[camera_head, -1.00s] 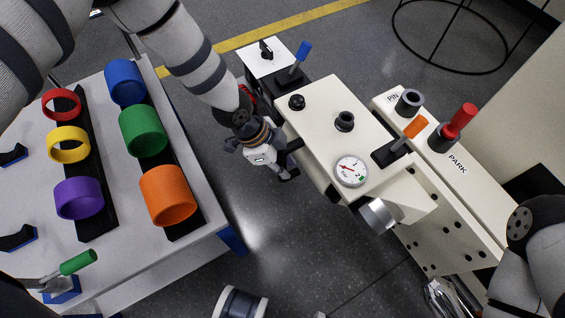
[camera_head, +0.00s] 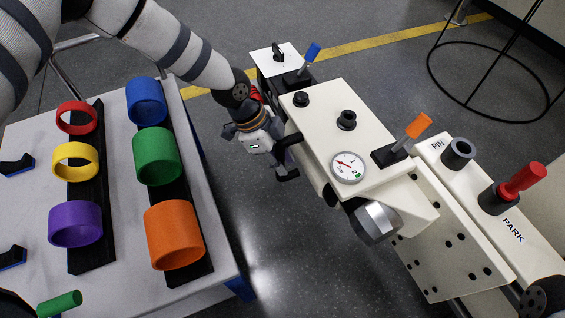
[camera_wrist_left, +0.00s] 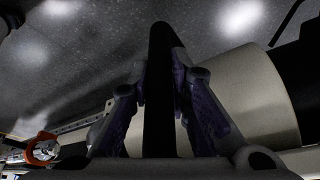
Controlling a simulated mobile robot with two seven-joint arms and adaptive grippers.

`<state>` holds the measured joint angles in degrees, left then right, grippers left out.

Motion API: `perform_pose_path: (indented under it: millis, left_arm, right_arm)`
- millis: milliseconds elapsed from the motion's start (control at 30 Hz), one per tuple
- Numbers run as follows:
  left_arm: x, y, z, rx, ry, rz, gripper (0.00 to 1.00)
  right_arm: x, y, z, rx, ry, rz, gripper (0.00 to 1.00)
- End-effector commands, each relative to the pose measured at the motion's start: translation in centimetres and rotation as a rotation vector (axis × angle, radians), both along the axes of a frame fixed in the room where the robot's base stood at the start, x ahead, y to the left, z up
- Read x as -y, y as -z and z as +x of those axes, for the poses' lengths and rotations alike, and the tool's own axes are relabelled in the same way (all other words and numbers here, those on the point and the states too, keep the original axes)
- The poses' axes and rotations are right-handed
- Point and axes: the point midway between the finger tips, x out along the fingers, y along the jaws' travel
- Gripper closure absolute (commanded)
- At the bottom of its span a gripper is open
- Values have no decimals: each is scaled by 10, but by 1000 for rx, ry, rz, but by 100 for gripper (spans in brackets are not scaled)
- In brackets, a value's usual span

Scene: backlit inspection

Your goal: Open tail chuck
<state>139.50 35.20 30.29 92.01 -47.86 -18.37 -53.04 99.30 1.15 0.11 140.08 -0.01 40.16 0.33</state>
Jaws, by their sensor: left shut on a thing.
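My left gripper (camera_head: 288,168) is at the left side of the cream machine head (camera_head: 345,125), beside a short black part there. In the left wrist view the two fingers (camera_wrist_left: 160,90) are shut on a dark upright bar (camera_wrist_left: 160,50), which runs between them. Where the bar joins the machine is hidden. A silver faceted chuck (camera_head: 377,221) sticks out at the near end of the head, below the round dial gauge (camera_head: 348,167). I cannot tell whether its jaws are open. My right gripper is out of view.
A blue-handled lever (camera_head: 311,54), an orange-handled lever (camera_head: 417,126) and a red peg (camera_head: 522,179) by PARK rise from the machine. The PIN socket (camera_head: 458,153) looks empty. A table (camera_head: 215,255) with coloured rings stands left. Bare floor lies between.

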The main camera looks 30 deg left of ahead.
Motion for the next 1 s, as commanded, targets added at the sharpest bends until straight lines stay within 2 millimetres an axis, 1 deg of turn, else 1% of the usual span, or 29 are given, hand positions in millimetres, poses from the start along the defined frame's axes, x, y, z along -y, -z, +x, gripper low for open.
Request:
perform_pose_path:
  millis: [100,133,167,467,567,800,900,1000]
  left_arm:
    - [1,1,-2,-5,2,-1,100]
    - [1,1,-2,-5,2,-1,76]
    - [1,1,-2,-5,2,-1,74]
    - [0,-2,-1,-3,1,-1,74]
    - [-6,-17,-2,0,-1,-1,74]
    - [-29,-77,-9,3,-1,-2,74]
    - [-36,-96,-12,-1,0,-1,74]
    - [-41,-106,-15,-3,1,-1,74]
  right_arm:
    - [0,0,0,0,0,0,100]
    - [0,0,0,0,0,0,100]
    - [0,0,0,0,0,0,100]
    - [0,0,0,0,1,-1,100]
    - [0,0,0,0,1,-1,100]
    - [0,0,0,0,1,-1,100]
    - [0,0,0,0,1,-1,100]
    - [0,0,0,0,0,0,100]
